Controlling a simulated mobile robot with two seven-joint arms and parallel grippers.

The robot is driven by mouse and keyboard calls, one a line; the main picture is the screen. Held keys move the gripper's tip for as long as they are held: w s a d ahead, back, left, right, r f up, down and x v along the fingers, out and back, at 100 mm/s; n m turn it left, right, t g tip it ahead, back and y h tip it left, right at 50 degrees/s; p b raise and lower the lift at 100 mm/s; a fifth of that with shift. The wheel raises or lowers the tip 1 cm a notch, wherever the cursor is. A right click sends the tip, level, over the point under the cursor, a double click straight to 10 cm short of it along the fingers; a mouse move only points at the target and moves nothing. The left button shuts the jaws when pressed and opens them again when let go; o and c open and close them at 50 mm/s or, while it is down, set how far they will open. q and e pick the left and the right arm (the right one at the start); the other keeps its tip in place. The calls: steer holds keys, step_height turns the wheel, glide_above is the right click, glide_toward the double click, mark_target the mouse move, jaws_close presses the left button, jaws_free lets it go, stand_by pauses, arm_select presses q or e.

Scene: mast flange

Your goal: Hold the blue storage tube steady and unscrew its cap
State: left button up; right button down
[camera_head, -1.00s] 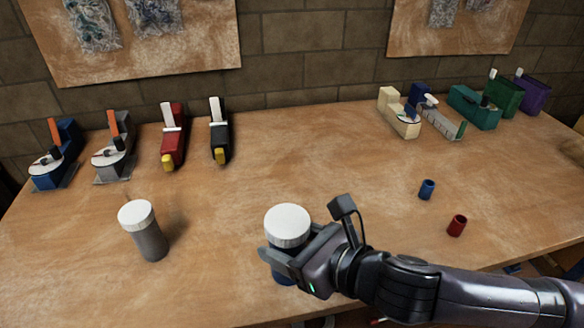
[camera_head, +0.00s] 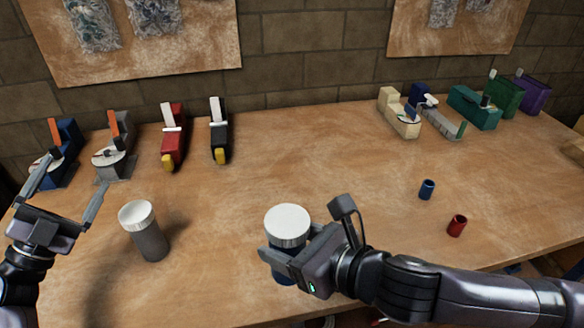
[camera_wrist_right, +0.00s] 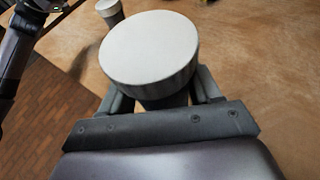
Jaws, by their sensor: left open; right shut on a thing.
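The blue storage tube (camera_head: 284,268) stands upright near the front middle of the table, with a white ribbed cap (camera_head: 288,225) on top. My right gripper (camera_head: 276,258) is shut around the tube's body below the cap. In the right wrist view the white cap (camera_wrist_right: 149,48) sits above the fingers and hides most of the tube. My left gripper (camera_head: 72,190) is open and empty at the far left, raised over the table's left part, left of a grey tube.
A grey tube (camera_head: 151,241) with a white cap stands between my left gripper and the blue tube. Small blue (camera_head: 427,190) and red (camera_head: 457,226) cylinders lie at the right. Several coloured devices line the back. The table's middle (camera_head: 310,150) is clear.

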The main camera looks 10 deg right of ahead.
arm_select(q)
steer(key=s+d+r+m+g+h, duration=0.1)
steer(key=d+r+m+g+h, duration=0.2)
steer(key=d+r+m+g, duration=0.35)
steer(key=s+d+r+m+g+h, duration=0.1)
steer(key=d+r+m+g+h, duration=0.25)
steer(key=d+m+g, duration=0.4)
steer(key=d+r+m+g+h, duration=0.3)
steer(key=d+r+m+g, duration=0.2)
steer(key=d+m, duration=0.45)
steer(key=s+d+r+m+g+y, duration=0.1)
steer(key=s+d+m+g+y, duration=0.4)
steer(key=d, duration=0.3)
steer(key=s+d+r+m+g+y, duration=0.1)
steer(key=s+d+m+g+y, duration=0.2)
steer(key=s+d+m, duration=0.4)
steer(key=m+t+y, duration=0.7)
steer(key=m+y, duration=0.2)
steer(key=y, duration=0.5)
glide_above(292, 219)
steer(key=f, duration=0.6)
steer(key=d+f, duration=0.1)
steer(key=f, duration=0.2)
steer(key=shift+s+f, duration=0.2)
steer(key=shift+s, duration=0.15)
steer(key=shift+w+a+f+m+y, duration=0.15)
steer(key=shift+w+a+m+y, duration=0.15)
steer(key=shift+a+y, duration=0.2)
steer(key=shift+f, duration=3.85)
